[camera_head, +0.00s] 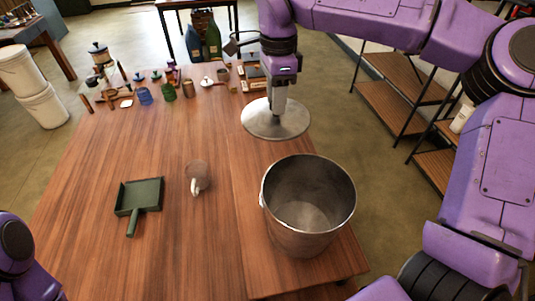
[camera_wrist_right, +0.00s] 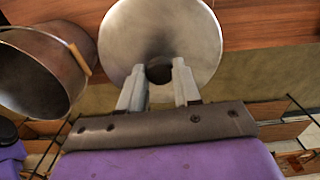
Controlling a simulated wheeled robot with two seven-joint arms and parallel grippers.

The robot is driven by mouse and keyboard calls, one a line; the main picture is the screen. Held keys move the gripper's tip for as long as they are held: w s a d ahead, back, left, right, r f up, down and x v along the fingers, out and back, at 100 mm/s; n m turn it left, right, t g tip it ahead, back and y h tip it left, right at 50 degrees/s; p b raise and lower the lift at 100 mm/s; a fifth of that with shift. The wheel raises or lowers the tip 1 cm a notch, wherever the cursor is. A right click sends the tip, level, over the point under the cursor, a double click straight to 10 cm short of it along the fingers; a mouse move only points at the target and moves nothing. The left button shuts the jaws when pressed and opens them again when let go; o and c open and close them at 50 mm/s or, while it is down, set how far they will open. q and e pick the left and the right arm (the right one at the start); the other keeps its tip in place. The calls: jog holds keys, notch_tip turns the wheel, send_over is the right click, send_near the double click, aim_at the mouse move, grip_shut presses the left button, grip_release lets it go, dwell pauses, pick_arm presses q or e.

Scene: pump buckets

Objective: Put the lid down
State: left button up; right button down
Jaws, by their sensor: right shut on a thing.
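The lid (camera_head: 262,126) is a round grey metal disc, behind the open bucket and over the table's right edge in the head view. My right gripper (camera_head: 278,97) is above it and shut on its knob. In the right wrist view the fingers (camera_wrist_right: 158,82) close around the dark knob, with the lid (camera_wrist_right: 190,35) spread out beyond them. I cannot tell whether the lid touches the table. The open metal bucket (camera_head: 305,210) stands upright near the table's front right corner; it also shows in the right wrist view (camera_wrist_right: 35,75). My left gripper is not in view.
The wooden table (camera_head: 110,240) holds a green dustpan (camera_head: 138,196) and a mug (camera_head: 196,176). Several small jars and bottles crowd its far end. A shelf (camera_head: 390,100) stands to the right.

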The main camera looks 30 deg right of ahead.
jog(key=shift+s+f+b, duration=0.4)
jog(key=shift+s+f, duration=0.15)
jog(key=shift+f, duration=0.1)
jog(key=f, duration=0.9)
jog(key=shift+w+a+f+p, duration=0.15)
jog(key=shift+w+f+p, duration=0.15)
jog(key=shift+f, duration=0.1)
jog(key=shift+f, duration=0.15)
jog(key=c, duration=0.8)
grip_release()
notch_tip(320, 180, up, 12)
jog(key=shift+s+r, duration=0.1)
jog(key=shift+r, duration=0.1)
